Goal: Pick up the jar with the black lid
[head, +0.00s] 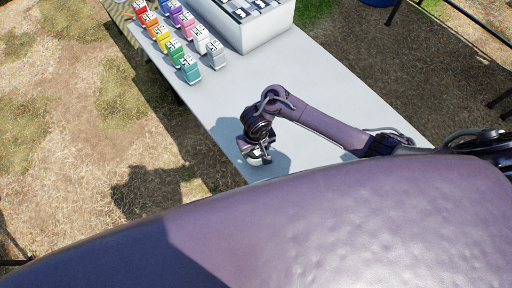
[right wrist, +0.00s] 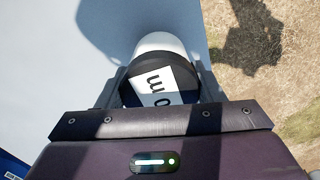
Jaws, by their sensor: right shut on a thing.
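The jar with the black lid (right wrist: 133,92) shows in the right wrist view, with a white label bearing dark print on the lid and a white part at its far side. My right gripper (right wrist: 160,90) is shut on the jar, one finger on each side of it. In the head view my right gripper (head: 256,157) is low over the near left corner of the table, and the jar is mostly hidden under it. I cannot tell whether the jar touches the table. My left gripper is not in view.
The light grey table (head: 310,75) runs from upper left to lower right. Several coloured labelled containers (head: 190,68) stand in rows at its far left. A white box (head: 250,32) with dark slots stands at the far end. The table's middle is clear. Grass and dirt lie beyond the edges.

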